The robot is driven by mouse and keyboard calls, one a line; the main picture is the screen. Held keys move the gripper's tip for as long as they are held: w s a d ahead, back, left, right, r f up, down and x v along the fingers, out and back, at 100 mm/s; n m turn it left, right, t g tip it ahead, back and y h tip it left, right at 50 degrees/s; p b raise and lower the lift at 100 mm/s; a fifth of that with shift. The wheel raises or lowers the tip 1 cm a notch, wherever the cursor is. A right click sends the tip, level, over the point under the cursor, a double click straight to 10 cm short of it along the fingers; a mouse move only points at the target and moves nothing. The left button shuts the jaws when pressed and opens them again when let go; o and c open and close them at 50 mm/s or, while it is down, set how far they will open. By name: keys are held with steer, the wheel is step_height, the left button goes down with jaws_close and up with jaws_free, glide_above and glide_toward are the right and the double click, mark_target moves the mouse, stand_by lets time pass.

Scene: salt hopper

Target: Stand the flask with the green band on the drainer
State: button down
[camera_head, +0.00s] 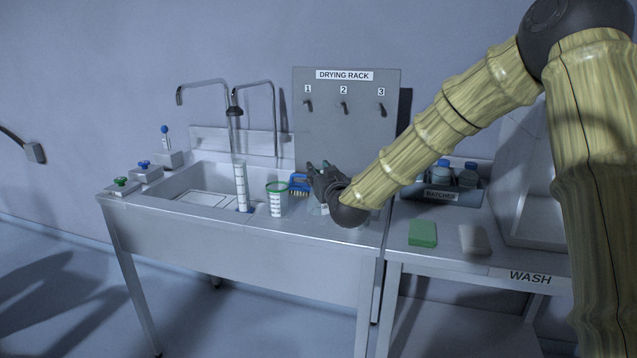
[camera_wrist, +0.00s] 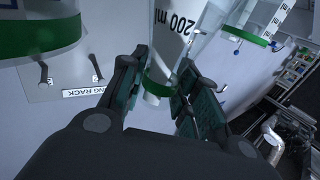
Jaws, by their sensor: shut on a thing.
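The flask with the green band is clear, marked 200 ml; in the wrist view it appears upside down, its green band (camera_wrist: 163,88) around the narrow neck. My gripper (camera_wrist: 163,92) is shut on the neck, a finger on each side. In the head view my gripper (camera_head: 325,183) is over the right end of the steel sink unit (camera_head: 250,245), and only a bit of clear glass shows below it. I cannot tell whether the flask touches the surface.
A green-rimmed beaker (camera_head: 277,200), a tall measuring cylinder (camera_head: 241,187) and a blue brush (camera_head: 299,181) stand close left of my gripper. The drying rack (camera_head: 345,130) with empty pegs is behind. A green sponge (camera_head: 423,232) lies on the right table. Taps overhang the basin.

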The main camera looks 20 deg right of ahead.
steer(key=shift+w+d, duration=0.1)
steer(key=shift+w, duration=0.6)
steer(key=shift+f, duration=1.75)
steer(key=shift+f, duration=0.15)
steer(key=c, duration=1.1)
jaws_free()
steer(key=shift+o, duration=0.2)
steer(key=shift+s, duration=0.1)
steer(key=s, duration=1.2)
steer(key=shift+b, duration=0.35)
